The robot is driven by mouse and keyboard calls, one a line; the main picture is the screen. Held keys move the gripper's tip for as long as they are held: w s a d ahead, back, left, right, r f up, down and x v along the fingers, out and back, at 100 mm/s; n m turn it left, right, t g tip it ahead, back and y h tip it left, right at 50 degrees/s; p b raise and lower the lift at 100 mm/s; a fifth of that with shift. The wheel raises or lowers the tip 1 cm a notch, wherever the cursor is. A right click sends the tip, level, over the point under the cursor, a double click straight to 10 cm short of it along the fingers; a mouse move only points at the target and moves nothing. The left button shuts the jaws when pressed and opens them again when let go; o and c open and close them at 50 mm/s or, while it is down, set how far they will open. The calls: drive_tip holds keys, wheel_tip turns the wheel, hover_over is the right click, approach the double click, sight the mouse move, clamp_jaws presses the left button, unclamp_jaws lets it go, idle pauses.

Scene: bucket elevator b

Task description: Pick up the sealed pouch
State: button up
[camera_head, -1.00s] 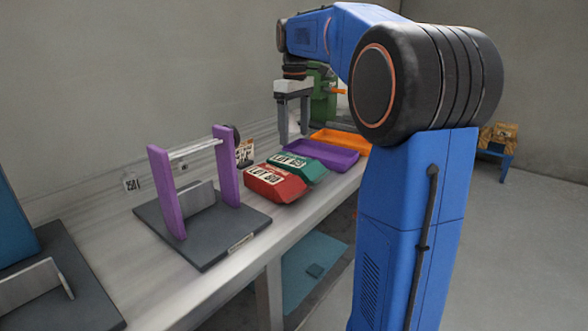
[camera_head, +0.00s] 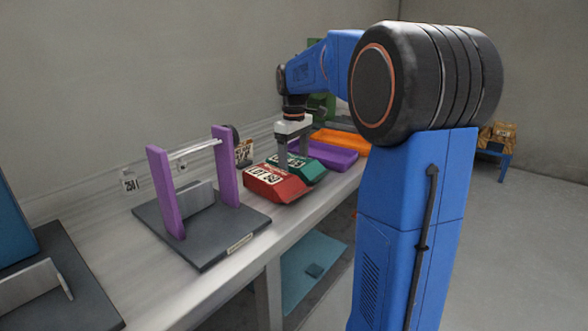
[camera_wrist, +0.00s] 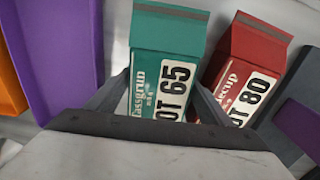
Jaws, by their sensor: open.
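Two pouch-like packs lie side by side on the bench. The teal pouch (camera_head: 309,174) has a white label reading LOT 65 in the wrist view (camera_wrist: 163,90). The red pouch (camera_head: 275,184) is next to it, labelled LOT 80 in the wrist view (camera_wrist: 247,70). Both have a flat folded end; I cannot tell from a seal which one the task names. My gripper (camera_head: 295,160) is open and points down over the teal pouch. In the wrist view its fingers (camera_wrist: 158,98) show on either side of the teal pouch, the right one in the narrow gap beside the red pouch. Contact cannot be told.
A purple tray (camera_head: 333,158) and an orange tray (camera_head: 343,139) stand beyond the pouches. A stand with purple posts (camera_head: 165,190) on a dark base is nearer, left of the red pouch. The bench's front edge (camera_head: 300,221) runs close to the pouches.

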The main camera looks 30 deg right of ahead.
drive_tip(key=c, duration=0.5)
drive_tip(key=shift+r, duration=0.1)
